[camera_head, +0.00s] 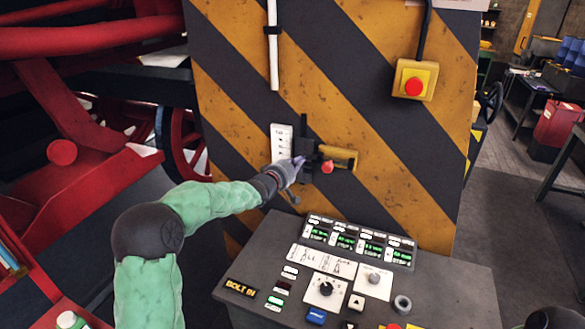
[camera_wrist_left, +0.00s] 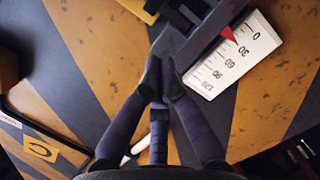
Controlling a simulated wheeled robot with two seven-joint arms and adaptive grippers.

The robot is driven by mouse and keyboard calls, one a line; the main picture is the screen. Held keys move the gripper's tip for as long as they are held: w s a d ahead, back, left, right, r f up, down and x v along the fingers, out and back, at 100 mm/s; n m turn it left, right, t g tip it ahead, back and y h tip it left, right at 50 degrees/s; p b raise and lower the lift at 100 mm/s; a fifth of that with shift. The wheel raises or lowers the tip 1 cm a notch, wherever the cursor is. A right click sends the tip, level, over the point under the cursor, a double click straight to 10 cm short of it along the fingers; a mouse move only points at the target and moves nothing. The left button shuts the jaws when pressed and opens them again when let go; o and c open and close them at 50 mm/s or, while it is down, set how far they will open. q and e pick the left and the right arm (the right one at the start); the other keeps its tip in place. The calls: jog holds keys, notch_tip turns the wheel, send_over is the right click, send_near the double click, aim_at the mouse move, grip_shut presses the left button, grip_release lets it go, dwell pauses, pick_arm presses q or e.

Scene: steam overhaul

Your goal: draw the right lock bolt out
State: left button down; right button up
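A dark bolt fitting (camera_head: 306,150) with a red knob (camera_head: 327,166) and a yellow bracket (camera_head: 342,156) sits on the striped panel in the head view. I cannot tell which part of it is the right lock bolt. My left gripper (camera_head: 299,165) is at the fitting's left side. In the wrist view the purple fingers of my left gripper (camera_wrist_left: 161,82) come together at the lower end of a dark bar (camera_wrist_left: 198,38). Whether something thin is between the tips is hidden. A red pointer (camera_wrist_left: 228,34) lies over a white scale (camera_wrist_left: 234,60).
A grey control console (camera_head: 450,290) with buttons and a "BOLT IN" label (camera_head: 240,289) stands below the panel. A red emergency button on a yellow box (camera_head: 414,84) is at the upper right. Red machine frames (camera_head: 60,120) fill the left side.

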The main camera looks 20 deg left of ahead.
aim_at(325, 163)
pick_arm(q)
jog(key=w+d+f+b, duration=0.1)
jog(key=w+d+f, duration=0.1)
jog(key=w+d, duration=0.2)
jog(key=shift+d+b, duration=0.2)
jog(key=shift+b, duration=0.1)
jog(key=shift+d+f, duration=0.1)
